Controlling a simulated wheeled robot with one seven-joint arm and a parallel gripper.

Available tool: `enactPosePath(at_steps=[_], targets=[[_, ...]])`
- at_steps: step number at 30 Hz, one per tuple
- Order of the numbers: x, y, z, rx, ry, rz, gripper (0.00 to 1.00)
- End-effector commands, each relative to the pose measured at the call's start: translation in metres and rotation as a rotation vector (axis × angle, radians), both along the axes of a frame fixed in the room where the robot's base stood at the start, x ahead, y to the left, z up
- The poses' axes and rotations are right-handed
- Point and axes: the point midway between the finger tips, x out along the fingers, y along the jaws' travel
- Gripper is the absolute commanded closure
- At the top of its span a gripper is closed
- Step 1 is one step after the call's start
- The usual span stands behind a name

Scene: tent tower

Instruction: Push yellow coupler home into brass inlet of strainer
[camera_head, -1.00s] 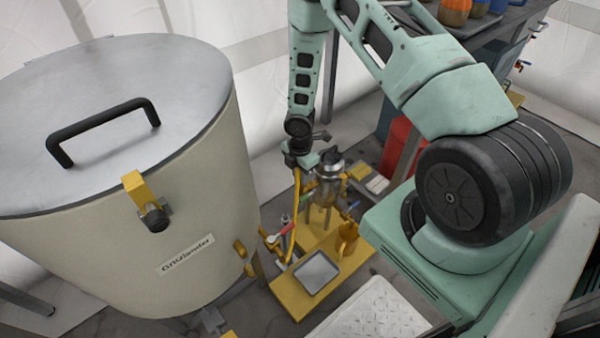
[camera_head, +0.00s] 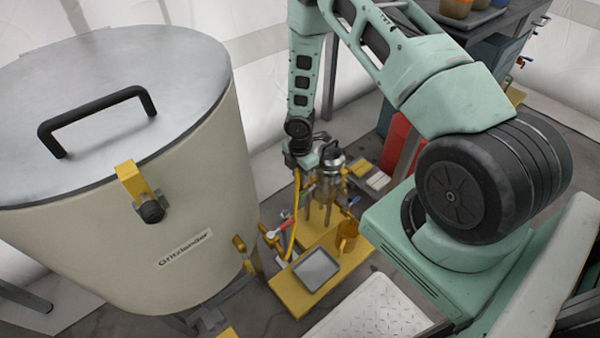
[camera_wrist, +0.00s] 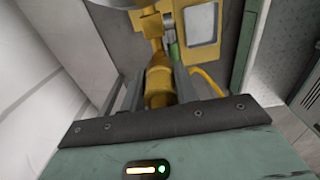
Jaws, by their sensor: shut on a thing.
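My gripper (camera_wrist: 157,88) is shut on the yellow coupler (camera_wrist: 158,74), which sits between its two grey fingers in the wrist view. A yellow hose (camera_head: 296,214) hangs below my gripper in the head view; a piece of it shows right of the fingers in the wrist view. The strainer (camera_head: 329,185), a metal vessel with a dark top handle, stands just right of my gripper (camera_head: 303,160). In the wrist view, yellow-brass fittings (camera_wrist: 151,24) lie straight beyond the coupler's front. I cannot tell whether the coupler is seated in the brass inlet.
A large cream tank (camera_head: 120,220) with a metal lid fills the left. A yellow base (camera_head: 290,293) with a grey tray (camera_head: 317,270) lies below the strainer. A red container (camera_head: 398,140) stands behind it. A small green part (camera_wrist: 174,52) is close to the coupler.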

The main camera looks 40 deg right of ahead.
Motion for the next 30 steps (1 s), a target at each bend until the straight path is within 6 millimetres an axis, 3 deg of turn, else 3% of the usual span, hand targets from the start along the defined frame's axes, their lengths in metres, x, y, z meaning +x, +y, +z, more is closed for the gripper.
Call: enactPosePath(at_steps=[7, 8, 10, 21, 26, 30], targets=[[0.0, 0.0, -0.007, 0.0, 0.0, 0.0, 0.92], [0.0, 0.0, -0.006, 0.0, 0.0, 0.0, 0.62], [0.0, 0.0, -0.005, 0.0, 0.0, 0.0, 0.45], [0.001, 0.0, 0.001, 0.0, -0.001, -0.001, 0.45], [0.001, -0.001, 0.026, 0.001, -0.003, -0.002, 0.45], [0.001, -0.001, 0.06, 0.0, -0.003, -0.003, 0.45]])
